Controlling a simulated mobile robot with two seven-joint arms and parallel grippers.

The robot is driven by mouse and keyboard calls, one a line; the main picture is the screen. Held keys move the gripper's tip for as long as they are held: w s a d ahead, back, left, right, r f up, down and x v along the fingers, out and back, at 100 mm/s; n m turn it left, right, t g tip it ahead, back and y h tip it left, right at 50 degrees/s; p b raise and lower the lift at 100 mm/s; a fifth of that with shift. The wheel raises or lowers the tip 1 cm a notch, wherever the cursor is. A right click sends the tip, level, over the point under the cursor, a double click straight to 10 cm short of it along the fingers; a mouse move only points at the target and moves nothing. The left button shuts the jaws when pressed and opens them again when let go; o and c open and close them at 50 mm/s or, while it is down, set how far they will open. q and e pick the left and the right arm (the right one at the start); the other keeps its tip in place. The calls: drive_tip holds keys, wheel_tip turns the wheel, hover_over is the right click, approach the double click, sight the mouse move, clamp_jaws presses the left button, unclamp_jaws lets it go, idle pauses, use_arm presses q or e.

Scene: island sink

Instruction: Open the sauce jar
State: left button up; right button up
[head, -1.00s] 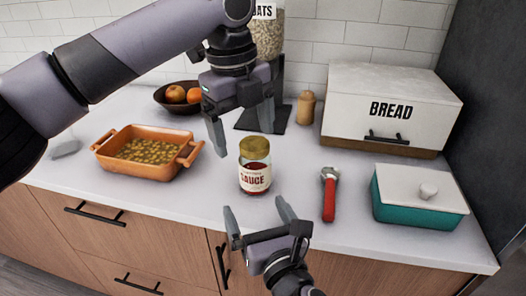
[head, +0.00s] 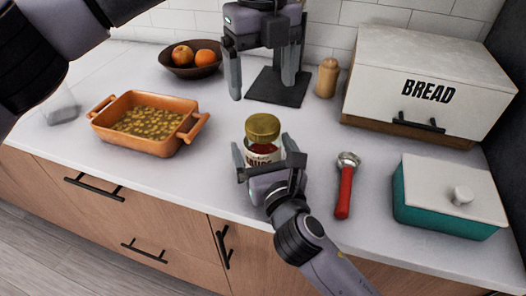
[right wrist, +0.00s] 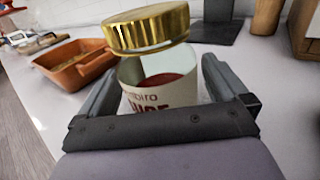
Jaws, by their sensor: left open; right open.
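The sauce jar (head: 263,150) stands upright on the white counter, with its gold lid (head: 262,127) on top. My right gripper (head: 263,148) is open, with one finger on each side of the jar's body and its palm in front of the label. In the right wrist view the jar (right wrist: 160,85) sits between the two open fingers, with red sauce inside; its gold lid (right wrist: 147,27) is above finger height. I cannot tell if the fingers touch the glass. My left gripper (head: 263,90) is open and empty, pointing down behind and above the jar.
An orange baking dish (head: 140,125) stands left, a fruit bowl (head: 192,68) behind. A red-handled tool (head: 344,190) lies right of the jar, near a teal dish with a white lid (head: 450,200). A bread box (head: 430,80) and a wooden shaker (head: 327,78) stand at the back.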

sight(263, 123)
drive_tip(key=shift+x, duration=1.1)
drive_tip(key=c, duration=1.8)
use_arm(q)
drive_tip(key=m, duration=0.4)
drive_tip(key=shift+m, duration=0.3)
use_arm(e)
clamp_jaws()
use_arm(q)
drive_tip(key=m, duration=0.4)
drive_tip(key=shift+f, duration=4)
